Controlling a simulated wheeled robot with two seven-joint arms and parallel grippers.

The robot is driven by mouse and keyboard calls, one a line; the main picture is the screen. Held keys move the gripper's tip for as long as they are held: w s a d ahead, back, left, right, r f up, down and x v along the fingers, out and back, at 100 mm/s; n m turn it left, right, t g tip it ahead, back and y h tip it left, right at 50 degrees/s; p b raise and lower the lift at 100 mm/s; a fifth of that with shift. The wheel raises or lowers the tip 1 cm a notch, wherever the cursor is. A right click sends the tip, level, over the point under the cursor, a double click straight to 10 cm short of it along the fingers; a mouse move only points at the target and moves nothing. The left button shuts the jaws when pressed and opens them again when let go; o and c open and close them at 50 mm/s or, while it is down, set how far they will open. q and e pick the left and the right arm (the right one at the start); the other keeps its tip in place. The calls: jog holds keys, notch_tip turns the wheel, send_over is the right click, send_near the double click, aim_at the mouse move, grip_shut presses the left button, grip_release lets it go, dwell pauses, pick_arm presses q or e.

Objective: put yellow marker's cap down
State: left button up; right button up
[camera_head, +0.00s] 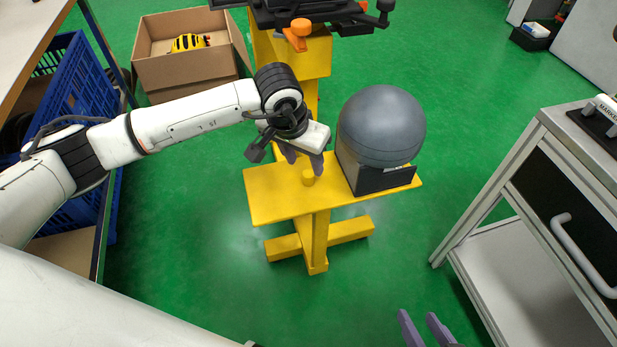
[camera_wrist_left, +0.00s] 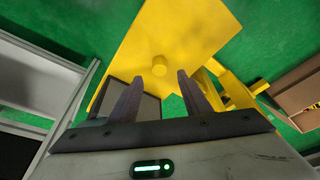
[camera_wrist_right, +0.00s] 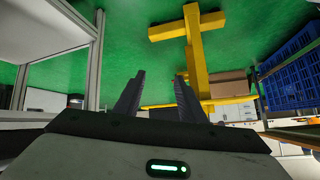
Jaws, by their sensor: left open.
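The small yellow cap (camera_head: 308,178) stands on the yellow stand's flat top (camera_head: 268,192), beside the dark box under the grey ball. It also shows in the left wrist view (camera_wrist_left: 159,67), ahead of the fingertips and between their lines. My left gripper (camera_head: 303,162) is open and empty, close to the cap with its fingers pointing down. Whether a finger touches the cap cannot be told. My right gripper (camera_head: 425,328) is open and empty, low at the front right; its spread fingers show in the right wrist view (camera_wrist_right: 157,90). No yellow marker body is recognisable.
A grey ball (camera_head: 381,125) in a dark box fills the right part of the stand's top. A grey cart (camera_head: 545,150) stands at right. A cardboard box (camera_head: 190,70) and blue crate (camera_head: 75,110) are at left. Green floor is free around the stand.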

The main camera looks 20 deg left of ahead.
aim_at(308, 173)
pick_arm(q)
jog(key=b+x, duration=0.1)
jog(key=x, duration=0.4)
jog(key=shift+s, duration=0.1)
grip_shut()
pick_arm(e)
jog(key=shift+w+a+f+n+g, duration=0.2)
jog(key=shift+a+f+n+g, duration=0.1)
jog(key=shift+a+f, duration=0.2)
jog(key=shift+r, duration=0.1)
